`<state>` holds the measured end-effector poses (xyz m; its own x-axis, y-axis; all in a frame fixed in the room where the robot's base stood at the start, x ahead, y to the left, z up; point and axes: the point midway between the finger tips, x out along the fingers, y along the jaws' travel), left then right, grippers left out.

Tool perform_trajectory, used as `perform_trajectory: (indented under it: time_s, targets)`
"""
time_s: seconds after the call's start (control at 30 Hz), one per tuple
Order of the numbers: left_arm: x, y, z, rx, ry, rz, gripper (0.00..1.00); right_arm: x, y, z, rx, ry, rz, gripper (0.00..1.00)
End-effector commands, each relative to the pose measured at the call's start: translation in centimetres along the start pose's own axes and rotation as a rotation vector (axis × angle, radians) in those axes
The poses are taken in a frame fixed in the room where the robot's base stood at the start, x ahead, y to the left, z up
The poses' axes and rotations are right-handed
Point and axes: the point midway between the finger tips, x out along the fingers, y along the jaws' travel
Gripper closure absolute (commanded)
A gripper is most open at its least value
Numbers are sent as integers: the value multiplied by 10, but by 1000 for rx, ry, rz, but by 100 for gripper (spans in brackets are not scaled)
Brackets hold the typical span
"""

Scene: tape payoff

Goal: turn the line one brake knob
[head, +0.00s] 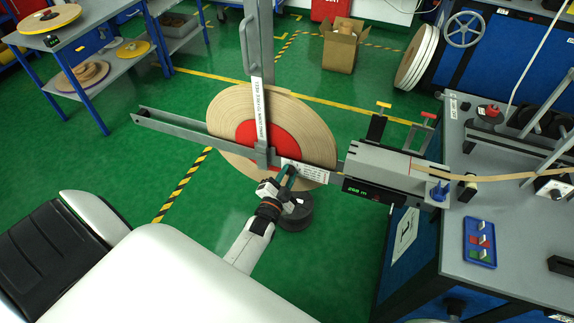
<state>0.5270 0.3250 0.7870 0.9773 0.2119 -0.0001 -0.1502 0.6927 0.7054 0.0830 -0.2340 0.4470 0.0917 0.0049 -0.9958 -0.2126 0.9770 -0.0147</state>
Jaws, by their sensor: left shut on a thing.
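A large tan tape roll (218,120) with a red centre (249,131) stands on a grey metal stand (170,124). My left gripper (287,175) is at the roll's lower right front, beside a white label plate (308,171). It is shut on a small dark teal piece there, which seems to be the line one brake knob; the fingers largely hide it. Its exact shape and turn cannot be told. A blue knob (439,191) sits on the grey unit (385,170) to the right, apart from my gripper. My right gripper is not in view.
The unit has a green display (356,191). A grey bench (480,265) at right carries a blue tray (480,243) and a red button box (490,113). A dark round base (296,215) is below my gripper. Green floor is clear at left of the roll.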

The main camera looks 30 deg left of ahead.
Motion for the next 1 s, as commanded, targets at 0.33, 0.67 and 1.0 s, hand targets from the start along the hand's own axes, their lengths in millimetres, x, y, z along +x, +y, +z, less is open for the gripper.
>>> perform_trajectory:
  time_s: [0.33, 0.67, 1.0]
  targets:
    - [1, 1, 1, 3, -3, 2, 98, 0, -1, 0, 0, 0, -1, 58]
    - [0, 0, 1, 2, -1, 1, 53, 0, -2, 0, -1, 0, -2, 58]
    - [-24, -1, -1, 3, 1, -1, 53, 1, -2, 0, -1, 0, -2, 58]
